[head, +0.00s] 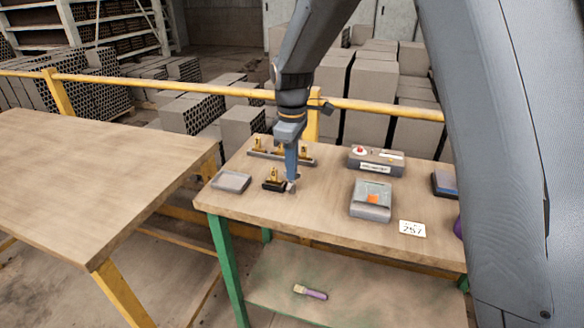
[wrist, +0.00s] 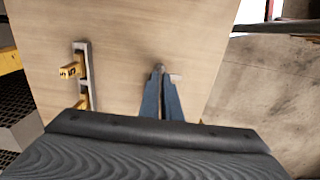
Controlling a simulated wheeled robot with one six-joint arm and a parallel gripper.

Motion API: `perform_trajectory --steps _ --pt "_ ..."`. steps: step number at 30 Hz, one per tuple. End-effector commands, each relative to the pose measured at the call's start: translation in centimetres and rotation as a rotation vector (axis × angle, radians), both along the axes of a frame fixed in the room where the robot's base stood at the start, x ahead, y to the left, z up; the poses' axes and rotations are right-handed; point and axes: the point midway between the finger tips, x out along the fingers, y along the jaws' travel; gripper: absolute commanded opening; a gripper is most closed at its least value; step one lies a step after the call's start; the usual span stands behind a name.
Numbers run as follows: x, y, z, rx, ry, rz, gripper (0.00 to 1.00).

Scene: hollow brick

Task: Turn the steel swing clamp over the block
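My gripper (head: 291,184) points down at the table, just right of a small black fixture (head: 272,186) that holds a brass-coloured block (head: 273,175). In the wrist view my gripper's blue fingers (wrist: 160,80) are close together with a narrow gap. A small grey steel piece (wrist: 176,78), which looks like part of the swing clamp, shows at the fingertips. It touches or nearly touches them, and I cannot tell whether they grip it. The fixture and block are not clear in the wrist view.
A rail with several brass pieces (head: 282,157) stands behind the gripper. A grey tray (head: 231,181) lies left. A control box (head: 375,161), a grey device with an orange patch (head: 371,202) and a 257 card (head: 412,229) are right. A brush (head: 311,292) lies on the lower shelf.

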Motion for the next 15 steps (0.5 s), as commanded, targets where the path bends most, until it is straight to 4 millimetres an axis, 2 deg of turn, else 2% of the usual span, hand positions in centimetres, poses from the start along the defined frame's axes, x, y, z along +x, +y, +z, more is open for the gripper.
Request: perform_trajectory --steps 15 --pt "-0.06 0.02 0.01 0.0 0.002 -0.072 0.0"
